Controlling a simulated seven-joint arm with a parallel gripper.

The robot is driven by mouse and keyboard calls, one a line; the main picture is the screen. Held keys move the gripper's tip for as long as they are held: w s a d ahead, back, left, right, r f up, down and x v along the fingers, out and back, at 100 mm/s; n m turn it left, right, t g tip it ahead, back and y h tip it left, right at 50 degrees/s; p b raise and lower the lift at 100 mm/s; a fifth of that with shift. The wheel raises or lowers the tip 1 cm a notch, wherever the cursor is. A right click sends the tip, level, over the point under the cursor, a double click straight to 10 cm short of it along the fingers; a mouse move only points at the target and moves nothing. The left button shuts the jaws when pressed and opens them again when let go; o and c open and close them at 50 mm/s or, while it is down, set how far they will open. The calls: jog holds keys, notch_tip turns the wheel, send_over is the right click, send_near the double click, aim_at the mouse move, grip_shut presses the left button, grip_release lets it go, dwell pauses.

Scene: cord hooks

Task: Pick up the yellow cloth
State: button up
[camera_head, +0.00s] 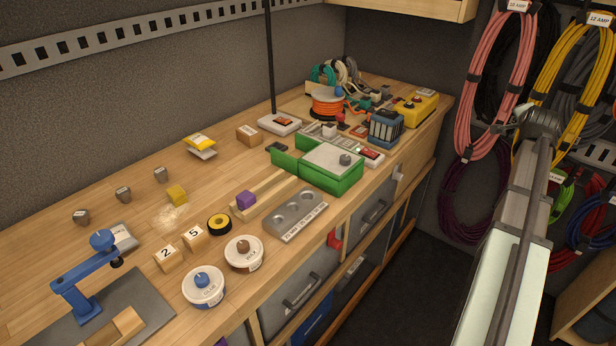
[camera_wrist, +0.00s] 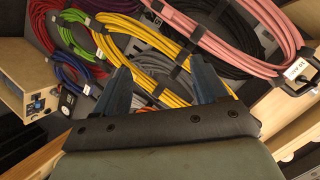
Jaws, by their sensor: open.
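A small yellow block-like piece (camera_head: 177,194) lies on the bench at centre left, beside a pale dusty patch. A flat yellow item (camera_head: 200,141) with a whitish layer under it lies farther back. I cannot tell for sure which of the two is the cloth. My gripper (camera_wrist: 160,86) is open, its two blue fingers apart with nothing held between them. It points at the hanging cords, well to the right of the bench's yellow items. In the head view my arm's end is at right; its fingers are not clear there.
Yellow cords (camera_head: 574,65) and pink cords (camera_head: 497,85) hang near my gripper. On the bench (camera_head: 120,190) stand a green box (camera_head: 333,180), a blue press (camera_head: 85,280), numbered blocks (camera_head: 194,237) and round tins (camera_head: 204,287). A thin black post (camera_head: 270,60) rises behind.

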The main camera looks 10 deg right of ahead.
jog(key=w+a+n+y, duration=0.2)
jog(key=w+a, duration=0.3)
jog(key=a, duration=0.6)
jog(key=w+a+r+n+y, duration=0.1)
jog(key=w+a, duration=0.4)
jog(key=a, duration=0.7)
jog(key=w+a+n+g+y, duration=0.1)
jog(key=w+a+n+y, duration=0.2)
jog(key=a, duration=0.8)
jog(key=shift+w+a+r+n, duration=0.1)
jog(key=shift+w+a+n, duration=0.1)
jog(key=shift+w+n, duration=0.45)
jog(key=shift+w+a+r+n, duration=0.1)
jog(key=shift+w+a+n, duration=0.05)
jog(key=shift+w+n, duration=0.5)
jog(key=a+f+n+g+y, duration=0.2)
jog(key=a+n, duration=0.2)
jog(key=a, duration=1.3)
jog(key=n+g+y, duration=0.1)
jog(key=n+g, duration=0.5)
jog(key=n, duration=0.7)
send_near(175, 191)
jog(key=f, duration=0.3)
jog(key=w+f, duration=0.1)
jog(key=f, duration=0.3)
jog(key=a+f, duration=0.1)
jog(key=f, duration=0.2)
jog(key=shift+w+f, duration=0.2)
jog(key=shift+w, duration=0.05)
